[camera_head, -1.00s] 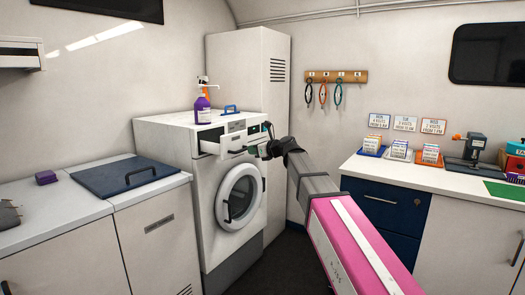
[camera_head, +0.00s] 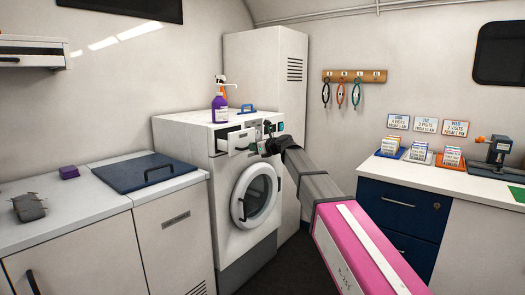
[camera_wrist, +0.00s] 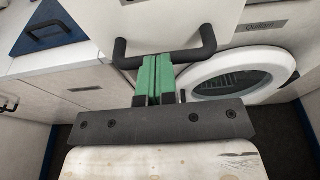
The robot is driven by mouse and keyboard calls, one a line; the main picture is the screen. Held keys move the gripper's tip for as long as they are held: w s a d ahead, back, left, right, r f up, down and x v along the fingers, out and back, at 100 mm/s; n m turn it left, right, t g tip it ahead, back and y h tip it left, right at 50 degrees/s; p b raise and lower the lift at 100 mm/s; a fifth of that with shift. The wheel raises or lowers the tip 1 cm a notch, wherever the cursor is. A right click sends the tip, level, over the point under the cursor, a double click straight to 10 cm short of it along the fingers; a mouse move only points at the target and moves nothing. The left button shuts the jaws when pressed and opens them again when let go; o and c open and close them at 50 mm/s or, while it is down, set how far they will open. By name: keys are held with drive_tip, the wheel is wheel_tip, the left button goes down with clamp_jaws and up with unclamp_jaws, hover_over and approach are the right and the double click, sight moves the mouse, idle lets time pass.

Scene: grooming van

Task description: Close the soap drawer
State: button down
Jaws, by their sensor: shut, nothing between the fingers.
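The soap drawer (camera_head: 238,139) is a white box sticking out of the upper left front of the white washing machine (camera_head: 232,200). Its plain white front (camera_wrist: 185,18) fills the top middle of the wrist view, with a dark bar handle (camera_wrist: 190,54) across it. My gripper (camera_head: 256,148) is at the drawer front in the head view. In the wrist view its green fingers (camera_wrist: 157,60) are together, empty, at the middle of the handle. I cannot tell whether they touch it. The drawer's inside is mostly hidden.
A purple pump bottle (camera_head: 220,107) and a blue-handled item (camera_head: 248,108) stand on the machine. The round door (camera_head: 256,195) is below the drawer. A counter with a blue lid (camera_head: 146,172) is at left, a blue drawer unit (camera_head: 400,210) at right.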

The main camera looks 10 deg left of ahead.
sight(243, 143)
drive_tip(key=x, duration=0.2)
drive_tip(key=r+x, duration=0.1)
drive_tip(key=x, duration=0.5)
drive_tip(key=shift+w+a+r, duration=0.2)
drive_tip(key=shift+w+r, duration=0.1)
drive_tip(key=shift+r, duration=0.05)
drive_tip(key=shift+a, duration=0.2)
drive_tip(key=shift+w+r, duration=0.1)
